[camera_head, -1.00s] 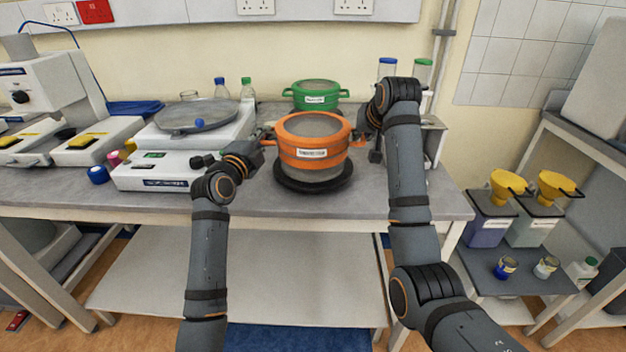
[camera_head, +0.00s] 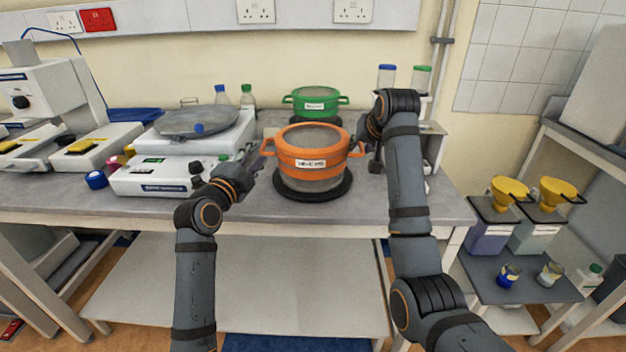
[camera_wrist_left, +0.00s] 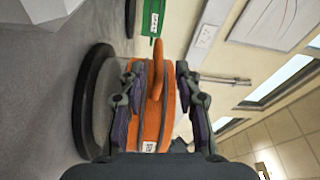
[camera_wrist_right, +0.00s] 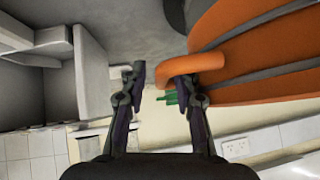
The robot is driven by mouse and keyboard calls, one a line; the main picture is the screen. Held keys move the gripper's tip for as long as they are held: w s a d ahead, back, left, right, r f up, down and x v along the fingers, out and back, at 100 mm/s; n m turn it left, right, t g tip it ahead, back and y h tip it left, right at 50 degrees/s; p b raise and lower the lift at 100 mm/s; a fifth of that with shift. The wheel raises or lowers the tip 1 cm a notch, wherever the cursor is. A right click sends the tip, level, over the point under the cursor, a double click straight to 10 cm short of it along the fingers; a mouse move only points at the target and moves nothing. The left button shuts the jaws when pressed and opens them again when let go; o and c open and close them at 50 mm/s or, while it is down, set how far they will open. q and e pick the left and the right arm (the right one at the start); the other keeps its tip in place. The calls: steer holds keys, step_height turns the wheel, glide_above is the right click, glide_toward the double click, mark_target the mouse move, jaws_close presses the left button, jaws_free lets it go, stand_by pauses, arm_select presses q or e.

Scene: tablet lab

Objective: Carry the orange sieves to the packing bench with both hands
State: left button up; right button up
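The orange sieves (camera_head: 311,162), a lidded round stack with a white label and two side handles, stand on a black round base (camera_head: 315,195) on the grey bench. My left gripper (camera_head: 252,164) is left of the stack, just short of its left handle. In the left wrist view my left gripper (camera_wrist_left: 158,88) is open, with the orange handle (camera_wrist_left: 157,70) lined up between its fingers; no grip shows. My right gripper (camera_head: 372,150) is beside the right handle. In the right wrist view my right gripper (camera_wrist_right: 160,85) is open, with the handle (camera_wrist_right: 207,66) by its right finger. I cannot tell which bench is the packing bench.
A green lidded pot (camera_head: 315,103) stands behind the sieves. A white scale-like device (camera_head: 160,178) is close to my left gripper. Bottles (camera_head: 386,78) stand behind my right arm. A side table (camera_head: 520,275) with yellow funnels is at right. The bench front is clear.

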arm_select(q)
steer(key=shift+v, duration=1.75)
arm_select(e)
steer(key=v, duration=1.2)
